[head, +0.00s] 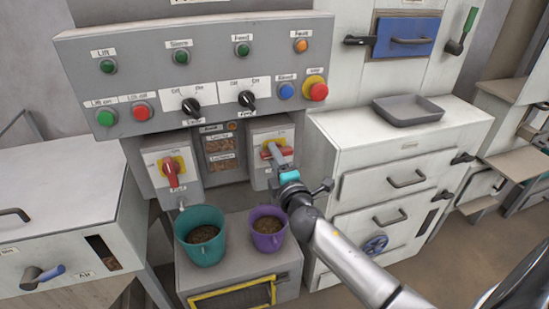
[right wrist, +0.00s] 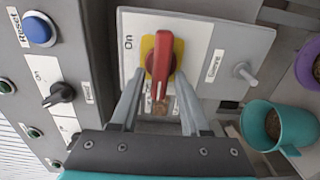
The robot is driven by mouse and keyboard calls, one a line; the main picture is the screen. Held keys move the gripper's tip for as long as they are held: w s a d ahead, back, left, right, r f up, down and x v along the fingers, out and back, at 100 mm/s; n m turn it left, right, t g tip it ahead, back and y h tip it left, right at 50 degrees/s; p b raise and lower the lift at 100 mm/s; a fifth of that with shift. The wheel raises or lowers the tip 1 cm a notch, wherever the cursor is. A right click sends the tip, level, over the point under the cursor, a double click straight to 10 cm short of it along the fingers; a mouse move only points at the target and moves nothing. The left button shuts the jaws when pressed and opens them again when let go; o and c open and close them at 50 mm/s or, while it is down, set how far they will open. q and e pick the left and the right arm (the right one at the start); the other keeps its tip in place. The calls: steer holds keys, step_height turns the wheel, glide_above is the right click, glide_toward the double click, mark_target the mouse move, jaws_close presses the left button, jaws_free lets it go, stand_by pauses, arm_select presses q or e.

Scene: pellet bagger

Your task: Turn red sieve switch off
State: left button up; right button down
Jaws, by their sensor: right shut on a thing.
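The red sieve switch (head: 268,153) is a red rotary handle on a yellow plate, on the right-hand grey box under the control panel. Its handle lies about level in the head view. In the right wrist view the red handle (right wrist: 164,58) stands between my finger ends, with an "On" label beside the plate. My right gripper (head: 278,164) is shut on this handle; it also shows in the right wrist view (right wrist: 161,78). The fingers hide part of the box. My left gripper is not in view.
A second red switch (head: 171,173) hangs downward on the left box. A teal mug (head: 199,240) and a purple mug (head: 267,241) with pellets stand just below. The panel (head: 140,82) above carries buttons and knobs. A grey tray (head: 409,110) lies on the right cabinet.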

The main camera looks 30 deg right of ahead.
steer(key=c, duration=0.7)
jaws_free()
steer(key=shift+s, duration=0.1)
steer(key=b+v, duration=0.1)
steer(key=v, duration=1.4)
steer(key=shift+s, duration=0.1)
steer(key=s+a+f+m+g+y, duration=0.1)
steer(key=s+a+f+m+g, duration=0.2)
steer(key=f, duration=1.3)
steer(key=s+f+m+g+y, duration=0.25)
steer(key=s+f+g, duration=0.25)
steer(key=f, duration=1.1)
steer(key=s+a+f+m+g, duration=0.1)
steer(key=s+f+m+g, duration=0.1)
steer(key=s+f, duration=0.4)
steer(key=s+a+f+m+g, duration=0.2)
steer(key=s+f, duration=0.3)
steer(key=s, duration=0.6)
steer(key=s+a+f+m+g+y, duration=0.1)
steer(key=s+a+f+m+g, duration=0.1)
steer(key=s+f, duration=0.4)
steer(key=shift+s+a+f+m+g, duration=0.15)
steer(key=shift+s+m+g, duration=0.25)
steer(key=shift+s+g, duration=0.25)
steer(key=shift+s+d+f+m+g, duration=0.1)
steer(key=shift+s+f+m+g, duration=0.2)
steer(key=shift+s+g, duration=0.4)
